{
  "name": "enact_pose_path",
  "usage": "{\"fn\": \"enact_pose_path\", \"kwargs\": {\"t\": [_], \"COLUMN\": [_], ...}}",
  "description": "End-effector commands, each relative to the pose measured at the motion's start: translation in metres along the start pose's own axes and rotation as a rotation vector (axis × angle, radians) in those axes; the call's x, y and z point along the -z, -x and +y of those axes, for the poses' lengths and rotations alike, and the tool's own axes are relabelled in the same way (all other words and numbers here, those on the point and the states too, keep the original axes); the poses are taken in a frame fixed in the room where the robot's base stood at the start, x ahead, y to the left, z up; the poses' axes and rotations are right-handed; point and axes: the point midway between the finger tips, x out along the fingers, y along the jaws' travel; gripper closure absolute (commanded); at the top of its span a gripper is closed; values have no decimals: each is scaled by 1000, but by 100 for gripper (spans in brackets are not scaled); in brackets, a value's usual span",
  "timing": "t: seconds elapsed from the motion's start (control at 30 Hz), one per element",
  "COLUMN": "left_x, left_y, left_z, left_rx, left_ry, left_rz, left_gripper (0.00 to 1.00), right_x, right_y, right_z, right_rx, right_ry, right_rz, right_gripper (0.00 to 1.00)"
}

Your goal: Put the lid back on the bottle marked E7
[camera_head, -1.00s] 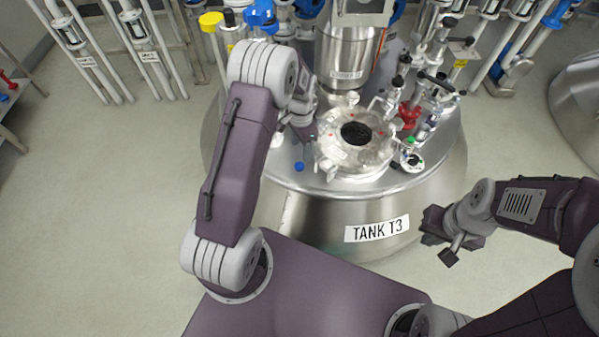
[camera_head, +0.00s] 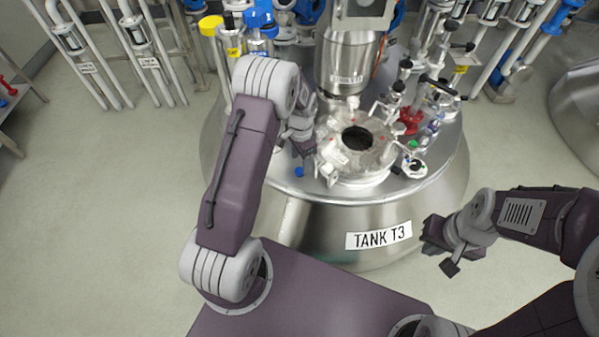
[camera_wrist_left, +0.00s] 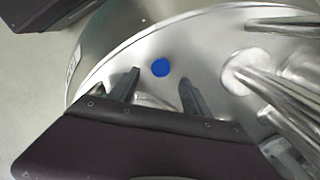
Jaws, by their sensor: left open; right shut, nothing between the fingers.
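A small round blue lid (camera_head: 299,171) lies on the steel top of the tank, left of the open hatch. In the left wrist view the blue lid (camera_wrist_left: 160,67) shows just past and between the fingertips of my left gripper (camera_wrist_left: 158,88). The left gripper (camera_head: 302,147) is open and empty, just behind the lid in the head view. My right gripper (camera_head: 433,238) is shut and empty, out to the right beside the tank. No E7 mark is readable; my left arm hides part of the tank top.
The tank (camera_head: 340,215) carries a TANK T3 label. Its round hatch (camera_head: 352,158) stands raised right of my left gripper. Small containers with coloured caps (camera_head: 413,161) and a red valve (camera_head: 410,121) crowd the tank's right side. Pipes stand behind. The floor at left is clear.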

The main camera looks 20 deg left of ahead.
Motion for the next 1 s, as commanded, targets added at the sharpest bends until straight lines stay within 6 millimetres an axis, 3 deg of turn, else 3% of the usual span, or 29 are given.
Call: {"fn": "enact_pose_path", "kwargs": {"t": [0.1, 0.23, 0.6, 0.8, 1.0], "left_x": [-2, -3, -2, -2, -2], "left_y": [-25, -45, -46, -46, -46], "left_z": [0, 0, 0, 0, 0], "left_rx": [-1, -2, 0, 0, 0], "left_ry": [1, 0, 0, 0, 0], "left_rz": [-1, -2, 0, 0, 0], "left_gripper": [43, 43, 43, 99, 100], "right_x": [-2, -3, -3, -3, -3], "right_y": [-20, -30, -28, -28, -29], "right_z": [0, 1, 1, 1, 1], "right_rx": [0, 0, 0, 0, 0], "right_ry": [0, 0, 0, 0, 0], "right_rz": [0, 0, 0, 0, 0], "right_gripper": [100, 100, 100, 100, 100]}}
